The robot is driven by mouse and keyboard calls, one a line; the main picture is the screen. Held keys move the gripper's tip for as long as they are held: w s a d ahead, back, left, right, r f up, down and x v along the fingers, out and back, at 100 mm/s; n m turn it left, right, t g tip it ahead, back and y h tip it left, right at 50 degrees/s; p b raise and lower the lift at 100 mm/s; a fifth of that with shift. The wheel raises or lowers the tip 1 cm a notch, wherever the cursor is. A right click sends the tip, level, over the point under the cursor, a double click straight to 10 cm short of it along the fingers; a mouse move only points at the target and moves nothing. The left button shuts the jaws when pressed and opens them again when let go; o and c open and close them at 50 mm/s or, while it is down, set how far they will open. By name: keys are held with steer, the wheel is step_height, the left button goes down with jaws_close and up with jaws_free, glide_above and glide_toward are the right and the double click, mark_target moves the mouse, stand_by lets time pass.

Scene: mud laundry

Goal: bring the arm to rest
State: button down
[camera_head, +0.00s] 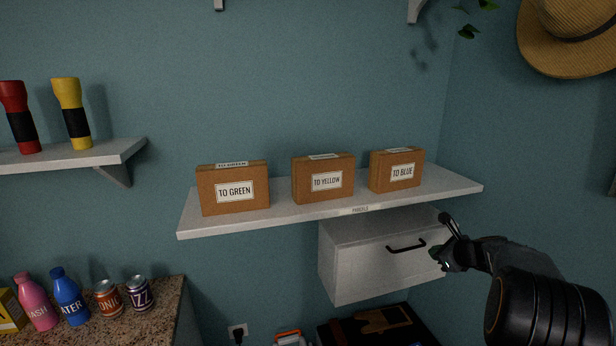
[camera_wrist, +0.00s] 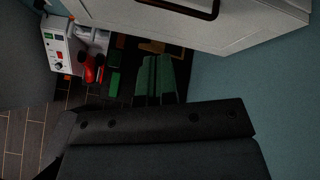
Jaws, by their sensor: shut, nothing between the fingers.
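My gripper (camera_head: 446,242) is at the right of the head view, in front of the right end of a white drawer front with a black handle. Its fingers are shut and hold nothing. My dark arm reaches in from the lower right. In the wrist view, the dark gripper body fills the lower middle, and green finger parts (camera_wrist: 155,80) show above it. The drawer (camera_head: 370,258) looks closed, and its handle (camera_head: 406,247) is left of the gripper. The handle also shows at the top of the wrist view (camera_wrist: 182,10).
A white shelf (camera_head: 330,212) above the drawer holds boxes marked TO GREEN (camera_head: 234,190), TO YELLOW (camera_head: 325,180) and TO BLUE (camera_head: 397,171). Flashlights stand on a left shelf (camera_head: 80,155). Bottles and cans stand on a counter (camera_head: 160,300). A straw hat (camera_head: 570,45) hangs upper right.

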steer(key=s+a+n+g+h, duration=0.1)
steer(key=s+a+n+g, duration=0.2)
steer(key=s+a+n, duration=0.8)
steer(key=s+a+r+n+g+h, duration=0.1)
steer(key=s+a+n+g+h, duration=0.1)
steer(key=s+a+n, duration=0.9)
steer(key=s+n, duration=0.5)
steer(key=s, duration=0.2)
steer(key=shift+s+a+n+g, duration=0.2)
steer(key=shift+s+n+g, duration=0.2)
steer(key=shift+r, duration=0.1)
